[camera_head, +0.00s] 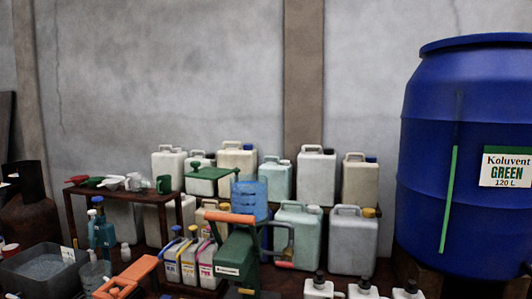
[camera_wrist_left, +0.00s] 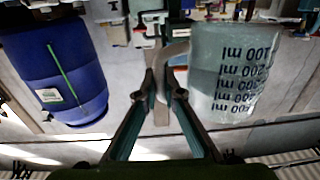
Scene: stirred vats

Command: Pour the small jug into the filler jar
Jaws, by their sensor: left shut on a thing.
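The wrist picture is upside down. In it the small jug (camera_wrist_left: 228,80), clear and marked in ml, stands roughly upright in the room. My left gripper (camera_wrist_left: 164,84) is shut on its pale handle, with the body beside the fingers. In the head view a grey translucent vessel (camera_head: 95,272) at the lower left may be this jug; my gripper cannot be made out clearly there. A blue clear jar (camera_head: 250,198) sits at the green device (camera_head: 237,262) with an orange bar; it appears to be the filler jar. My right gripper is not seen.
A big blue vat (camera_head: 450,180) stands at the right and also shows in the wrist view (camera_wrist_left: 65,70). Several white canisters (camera_head: 352,240) line the wall. A grey bin (camera_head: 45,268) is at the lower left.

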